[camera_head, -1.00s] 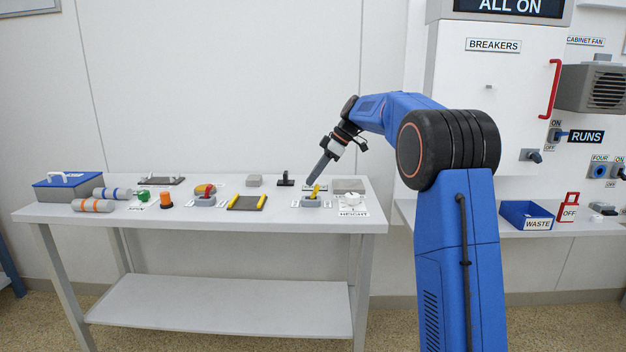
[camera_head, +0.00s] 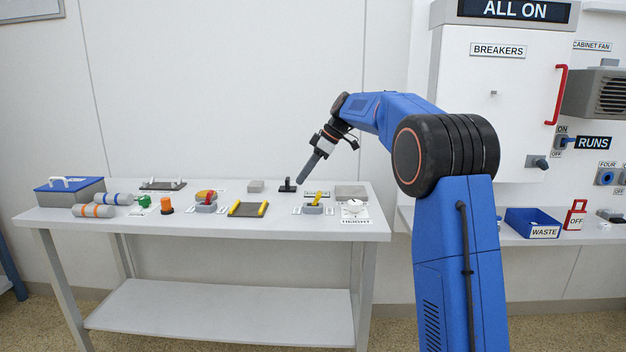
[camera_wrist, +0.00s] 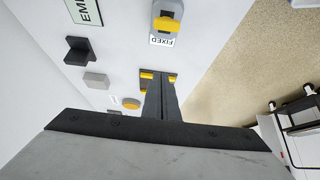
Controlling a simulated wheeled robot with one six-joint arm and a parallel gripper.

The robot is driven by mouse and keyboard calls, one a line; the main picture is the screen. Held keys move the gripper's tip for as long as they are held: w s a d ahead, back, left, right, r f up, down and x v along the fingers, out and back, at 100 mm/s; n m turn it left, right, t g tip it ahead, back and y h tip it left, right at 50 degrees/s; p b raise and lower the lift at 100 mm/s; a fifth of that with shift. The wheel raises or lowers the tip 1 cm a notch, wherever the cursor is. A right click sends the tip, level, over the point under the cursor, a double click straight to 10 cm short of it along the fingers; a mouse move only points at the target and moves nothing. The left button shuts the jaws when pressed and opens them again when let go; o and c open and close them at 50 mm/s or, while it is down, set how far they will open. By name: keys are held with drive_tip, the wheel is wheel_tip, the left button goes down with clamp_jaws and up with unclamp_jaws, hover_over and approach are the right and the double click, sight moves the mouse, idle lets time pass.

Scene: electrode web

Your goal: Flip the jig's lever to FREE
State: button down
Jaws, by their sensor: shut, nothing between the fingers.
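The jig's lever (camera_head: 316,199) is yellow and stands on a small grey base (camera_head: 312,209) near the table's right end. In the head view it leans to the right. Small labels flank its base, too small to read there. In the wrist view the lever (camera_wrist: 165,22) is at the top, beside a label reading FIXED (camera_wrist: 161,41); any label beyond it is out of frame. My gripper (camera_head: 301,181) is shut and empty, pointing down above the table, a little left of the lever and apart from it. Its fingers also show in the wrist view (camera_wrist: 158,98).
A dark plate with yellow rails (camera_head: 248,210) lies left of the lever. A black upright piece (camera_head: 287,186) and grey blocks (camera_head: 256,186) are behind. A red lever (camera_head: 209,197) stands further left.

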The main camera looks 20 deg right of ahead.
drive_tip(key=d+f+v, duration=0.1)
drive_tip(key=v, duration=0.9)
drive_tip(key=shift+s+d, duration=0.3)
drive_tip(key=s+a+f+m+h, duration=0.1)
drive_tip(key=s+f+m, duration=0.15)
drive_tip(key=s, duration=0.75)
drive_tip(key=s+a+f+m+t+h, duration=0.1)
drive_tip(key=s+m, duration=0.2)
drive_tip(key=s, duration=0.6)
drive_tip(key=s+a+f+m+h, duration=0.2)
drive_tip(key=s+m, duration=0.1)
drive_tip(key=s, duration=0.7)
drive_tip(key=s+d+f+m+t+h, duration=0.1)
drive_tip(key=s+f+m, duration=0.2)
drive_tip(key=s+f, duration=0.6)
drive_tip(key=s+d+f+m+h, duration=0.1)
drive_tip(key=s+f+m, duration=0.2)
drive_tip(key=s+f, duration=0.6)
drive_tip(key=s, duration=0.5)
drive_tip(key=shift+d+f+t, duration=0.25)
drive_tip(key=shift+f+t, duration=0.15)
